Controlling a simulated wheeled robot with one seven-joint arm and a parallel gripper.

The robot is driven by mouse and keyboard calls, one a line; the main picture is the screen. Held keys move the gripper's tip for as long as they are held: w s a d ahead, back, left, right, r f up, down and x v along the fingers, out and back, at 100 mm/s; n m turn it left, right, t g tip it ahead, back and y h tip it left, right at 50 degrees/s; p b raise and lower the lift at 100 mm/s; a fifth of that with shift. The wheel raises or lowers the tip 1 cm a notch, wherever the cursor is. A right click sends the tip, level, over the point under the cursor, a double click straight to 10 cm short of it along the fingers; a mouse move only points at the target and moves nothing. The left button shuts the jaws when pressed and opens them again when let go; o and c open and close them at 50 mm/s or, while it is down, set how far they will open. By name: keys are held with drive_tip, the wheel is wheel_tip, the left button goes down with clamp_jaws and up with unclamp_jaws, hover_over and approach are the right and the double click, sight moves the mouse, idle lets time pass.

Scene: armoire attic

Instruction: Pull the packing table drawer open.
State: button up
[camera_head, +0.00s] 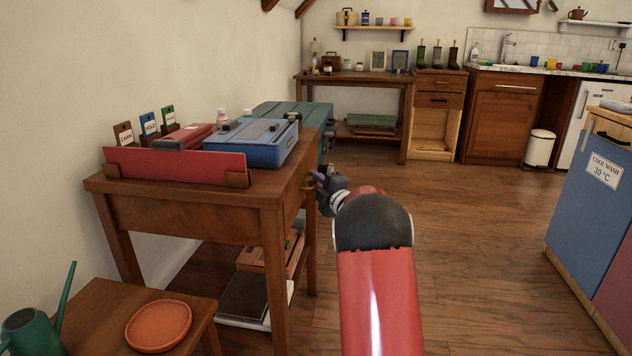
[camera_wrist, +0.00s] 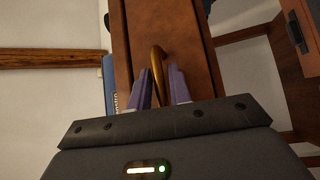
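The packing table (camera_head: 190,205) is a brown wooden table at left in the head view. Its drawer side faces right, and my arm and gripper are beside it. In the wrist view the wooden drawer front (camera_wrist: 185,30) has a curved brass handle (camera_wrist: 157,62). My gripper (camera_wrist: 161,75) has its two purple fingers on either side of the handle, with a gap showing between them. In the head view my gripper (camera_head: 316,181) is at the table's right edge. The drawer looks shut, but its front is seen edge-on in the head view.
A blue case (camera_head: 255,142) and a red panel (camera_head: 175,166) are on the tabletop. A blue cabinet (camera_head: 590,205) is at right. Open floor (camera_head: 475,230) lies between.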

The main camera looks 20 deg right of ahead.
drive_tip(key=shift+c, duration=0.2)
clamp_jaws()
drive_tip(key=s+d+b, duration=0.2)
drive_tip(key=s+d, duration=0.4)
drive_tip(key=d, duration=0.2)
drive_tip(key=s+d+b, duration=0.2)
drive_tip(key=s+d, duration=0.4)
drive_tip(key=d, duration=0.3)
drive_tip(key=shift+d+b, duration=0.25)
drive_tip(key=shift+b, duration=0.05)
drive_tip(key=shift+f, duration=0.1)
drive_tip(key=shift+o, duration=0.2)
unclamp_jaws()
drive_tip(key=r+v, duration=0.1)
drive_tip(key=v, duration=0.6)
drive_tip(key=shift+s+f, duration=0.35)
drive_tip(key=shift+f, duration=0.2)
